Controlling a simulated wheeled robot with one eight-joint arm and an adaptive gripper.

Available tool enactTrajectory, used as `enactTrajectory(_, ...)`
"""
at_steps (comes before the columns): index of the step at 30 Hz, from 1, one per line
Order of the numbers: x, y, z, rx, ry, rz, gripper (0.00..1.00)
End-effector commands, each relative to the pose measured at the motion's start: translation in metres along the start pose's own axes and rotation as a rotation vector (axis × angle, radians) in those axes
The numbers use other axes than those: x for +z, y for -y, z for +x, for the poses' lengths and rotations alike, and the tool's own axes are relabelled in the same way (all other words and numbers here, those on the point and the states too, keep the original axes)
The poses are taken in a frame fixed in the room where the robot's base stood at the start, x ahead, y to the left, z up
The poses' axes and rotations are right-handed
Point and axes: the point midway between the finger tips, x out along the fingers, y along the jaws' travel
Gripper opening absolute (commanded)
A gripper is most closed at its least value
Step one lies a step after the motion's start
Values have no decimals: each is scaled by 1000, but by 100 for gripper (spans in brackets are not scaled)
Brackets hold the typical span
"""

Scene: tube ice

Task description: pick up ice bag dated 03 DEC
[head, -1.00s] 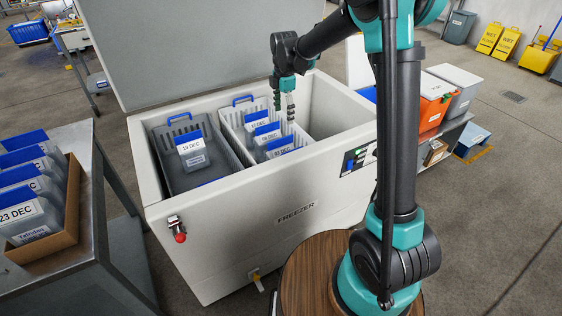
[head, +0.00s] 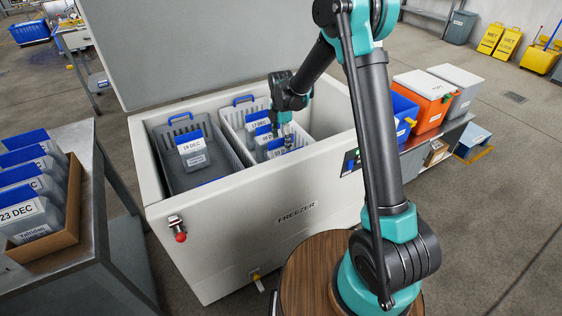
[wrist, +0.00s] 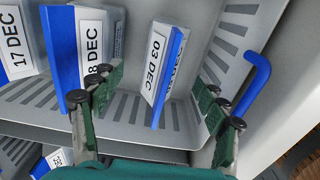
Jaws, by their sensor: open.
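The ice bag dated 03 DEC (wrist: 160,55) has a white label and a blue top strip. It stands in the right grey basket (wrist: 100,128) inside the freezer. In the head view the bag (head: 277,153) is the nearest of its row, partly hidden by my gripper (head: 287,143). In the wrist view my gripper (wrist: 160,88) is open, with one finger on each side of the bag and gaps between. The left finger is close to the neighbouring bag, whose label reads "8 DEC" (wrist: 93,40), its first digit covered.
A bag dated 17 DEC (wrist: 14,45) stands in the same basket. The basket's blue handle (wrist: 257,80) is beside the right finger. The left basket holds a 15 DEC bag (head: 190,145). The freezer (head: 230,225) walls surround both. Bags dated 23 DEC (head: 22,215) sit on a side table.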

Motion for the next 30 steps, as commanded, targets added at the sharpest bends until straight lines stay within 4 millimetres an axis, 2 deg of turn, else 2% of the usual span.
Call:
enactTrajectory(9, -5, 4, 42, 0, 0, 0, 74)
enactTrajectory(19, -5, 5, 47, 0, 0, 0, 73)
enactTrajectory(30, -5, 4, 47, 0, 0, 0, 27)
